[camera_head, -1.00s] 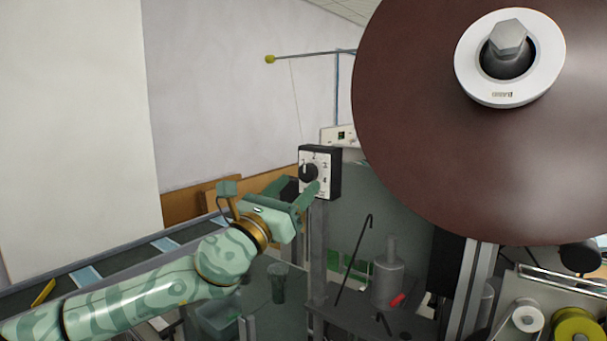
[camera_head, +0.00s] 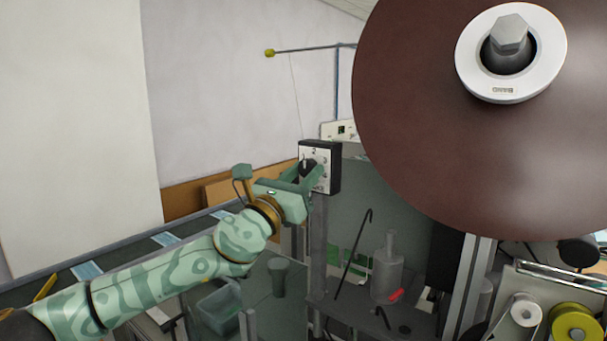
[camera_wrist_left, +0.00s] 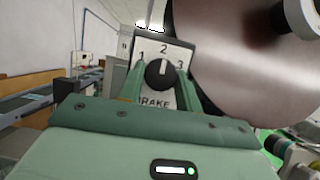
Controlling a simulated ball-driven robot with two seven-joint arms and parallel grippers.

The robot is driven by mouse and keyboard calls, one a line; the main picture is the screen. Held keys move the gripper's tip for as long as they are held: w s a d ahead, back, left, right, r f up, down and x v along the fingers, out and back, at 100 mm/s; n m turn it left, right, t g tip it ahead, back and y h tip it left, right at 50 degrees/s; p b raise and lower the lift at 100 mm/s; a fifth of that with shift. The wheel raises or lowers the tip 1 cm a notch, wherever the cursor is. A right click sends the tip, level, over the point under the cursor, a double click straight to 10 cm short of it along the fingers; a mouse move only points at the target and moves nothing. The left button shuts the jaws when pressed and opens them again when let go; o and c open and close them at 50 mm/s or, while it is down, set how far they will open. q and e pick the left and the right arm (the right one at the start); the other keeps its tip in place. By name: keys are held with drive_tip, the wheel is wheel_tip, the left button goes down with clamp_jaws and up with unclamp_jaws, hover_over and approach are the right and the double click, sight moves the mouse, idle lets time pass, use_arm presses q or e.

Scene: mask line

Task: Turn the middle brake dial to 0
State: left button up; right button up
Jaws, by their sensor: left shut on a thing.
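The brake dial (camera_head: 306,166) is a round black knob on the pale face of a small dark box (camera_head: 333,168) on a post. In the left wrist view, the dial (camera_wrist_left: 159,74) sits on a plate (camera_wrist_left: 176,52) marked 1, 2, 3 and BRAKE. Its white pointer mark points up, toward the 2. My left gripper (camera_head: 309,173) reaches the box from the lower left. In the left wrist view its two green fingers (camera_wrist_left: 160,70) stand on either side of the knob and are shut on it. No 0 mark is visible. My right gripper is out of view.
A large brown reel (camera_head: 450,130) hangs close to the right of the box. A rod with a yellow tip (camera_head: 270,53) is above. A conveyor (camera_head: 125,262) runs at the left. A grey bottle-shaped part (camera_head: 387,275) stands on a shelf below.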

use_arm(q)
drive_tip(key=shift+d+r+n+t+y+p, duration=0.1)
drive_tip(key=shift+n+t+y+p, duration=0.2)
drive_tip(key=shift+n+y+p, duration=0.5)
drive_tip(key=shift+r+n+t+y+p, duration=0.1)
drive_tip(key=shift+n+t+y+p, duration=0.15)
drive_tip(key=shift+n+p, duration=0.65)
drive_tip(key=n+y+p, duration=0.2)
drive_tip(key=n+p, duration=0.1)
drive_tip(key=n, duration=0.2)
drive_tip(key=n+y+p, duration=0.2)
drive_tip(key=n+p, duration=0.2)
drive_tip(key=n, duration=0.1)
drive_tip(key=n+y+p, duration=0.2)
drive_tip(key=n+p, duration=0.2)
drive_tip(key=n, duration=0.1)
drive_tip(key=shift+s+d+r+n+g+y, duration=0.25)
drive_tip(key=shift+n+g, duration=0.05)
drive_tip(key=shift+g, duration=0.05)
drive_tip(key=n+g+p, duration=0.1)
drive_tip(key=n, duration=0.1)
drive_tip(key=shift+n, duration=0.4)
drive_tip(key=n+g, duration=0.2)
drive_tip(key=n, duration=0.3)
drive_tip(key=shift+r, duration=0.1)
drive_tip(key=shift+n, duration=0.4)
drive_tip(key=o, duration=1)
drive_tip(key=shift+w, duration=0.1)
